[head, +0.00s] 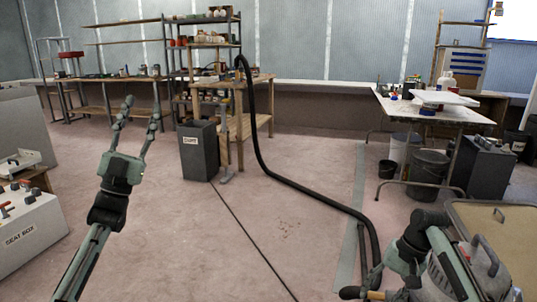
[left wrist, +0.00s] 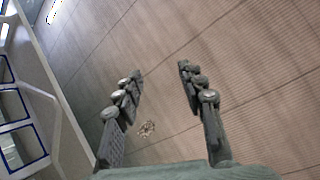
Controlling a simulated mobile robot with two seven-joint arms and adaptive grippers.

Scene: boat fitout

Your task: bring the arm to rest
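My left gripper (head: 143,106) is raised at the left of the head view, its two fingers pointing up and spread apart. It is open, with nothing between the fingers. The left wrist view also shows its fingers (left wrist: 160,72) apart and empty, with a ribbed wall or ceiling surface behind them. My right arm (head: 415,240) is low at the lower right of the head view. Its gripper is small and partly hidden near the bottom edge, and I cannot tell whether it is open or shut.
A seat box (head: 35,232) stands at the lower left. A dark bin (head: 198,150) stands by a wooden bench. A black hose (head: 300,186) crosses the floor towards my right arm. A white-topped table (head: 445,112) with buckets stands at right. The middle floor is mostly clear.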

